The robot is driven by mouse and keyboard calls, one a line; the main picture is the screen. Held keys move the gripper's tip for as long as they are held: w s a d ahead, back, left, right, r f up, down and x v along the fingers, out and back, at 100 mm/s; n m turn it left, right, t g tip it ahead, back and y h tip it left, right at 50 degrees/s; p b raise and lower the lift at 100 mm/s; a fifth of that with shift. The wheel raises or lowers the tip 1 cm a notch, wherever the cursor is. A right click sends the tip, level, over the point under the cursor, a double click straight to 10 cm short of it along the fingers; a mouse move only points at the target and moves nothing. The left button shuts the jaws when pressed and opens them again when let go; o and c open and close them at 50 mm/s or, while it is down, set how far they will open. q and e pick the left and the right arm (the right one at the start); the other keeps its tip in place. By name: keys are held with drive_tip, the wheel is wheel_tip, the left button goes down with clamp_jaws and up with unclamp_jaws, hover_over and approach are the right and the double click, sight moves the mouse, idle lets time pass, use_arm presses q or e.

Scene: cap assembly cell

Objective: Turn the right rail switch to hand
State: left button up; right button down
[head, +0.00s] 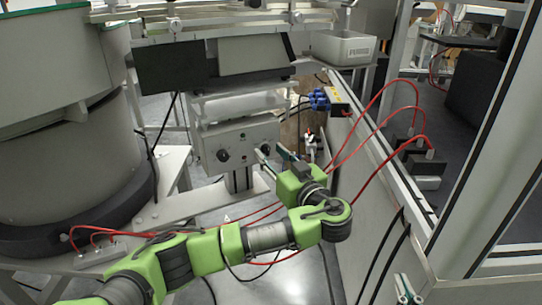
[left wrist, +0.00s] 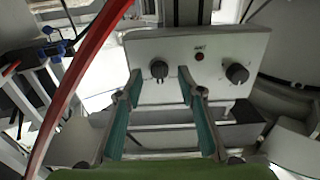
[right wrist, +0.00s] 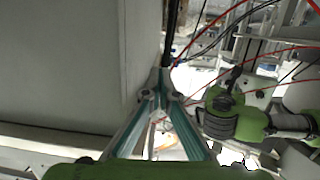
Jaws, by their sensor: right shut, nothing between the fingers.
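The control box (head: 237,140) has a pale front face with two dark rotary switches. The right rail switch (head: 265,149) is at the right of this face, partly behind my left gripper (head: 272,154). In the left wrist view this switch (left wrist: 159,69) appears on the left, between my open fingertips (left wrist: 159,75). I cannot tell whether they touch it, or where its pointer stands. The other switch (head: 222,155) also shows in the left wrist view (left wrist: 237,74). A small red button (left wrist: 199,57) sits between them. My right gripper (head: 408,290) is shut and empty, low at the right.
A large round bowl feeder (head: 60,130) stands at the left. A metal-framed cabinet wall (head: 385,190) runs along the right, with red hoses (head: 375,120) arching from it. A grey bin (head: 342,47) is at the back. Red hoses pass close to my left arm.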

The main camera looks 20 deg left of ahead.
use_arm(q)
drive_tip(key=shift+w+a, duration=0.25)
use_arm(e)
drive_tip(key=shift+r, duration=0.3)
use_arm(q)
clamp_jaws()
use_arm(e)
drive_tip(key=shift+w, duration=0.1)
